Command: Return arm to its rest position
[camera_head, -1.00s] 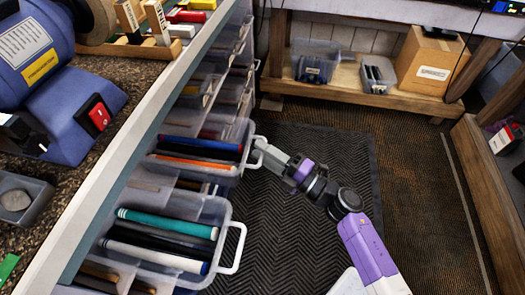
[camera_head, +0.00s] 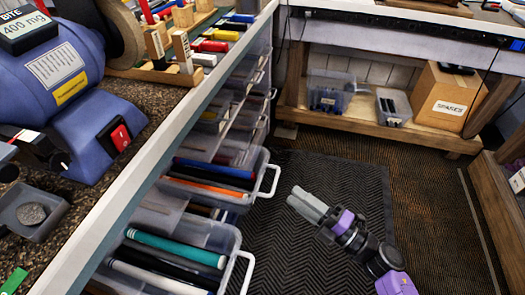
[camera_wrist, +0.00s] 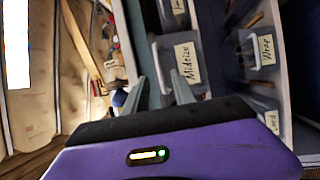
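My gripper (camera_head: 294,194) is over the dark floor mat, to the right of the open drawers and clear of their handles. In the wrist view my gripper (camera_wrist: 161,88) has its two grey fingers apart, with nothing between them. The upper open drawer (camera_head: 262,167) is clear plastic and holds blue, red and orange grips. The lower open drawer (camera_head: 236,240) holds a teal grip, black grips and a white one. Both drawers stick out from the cabinet. Most of my arm is out of the head view.
A workbench with a blue grinder (camera_head: 60,80) stands at the left. A shelf (camera_head: 400,131) at the back holds a cardboard box (camera_head: 447,98) and clear bins. A wooden bench (camera_head: 490,190) stands at the right. The ribbed mat (camera_head: 340,172) between them is clear.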

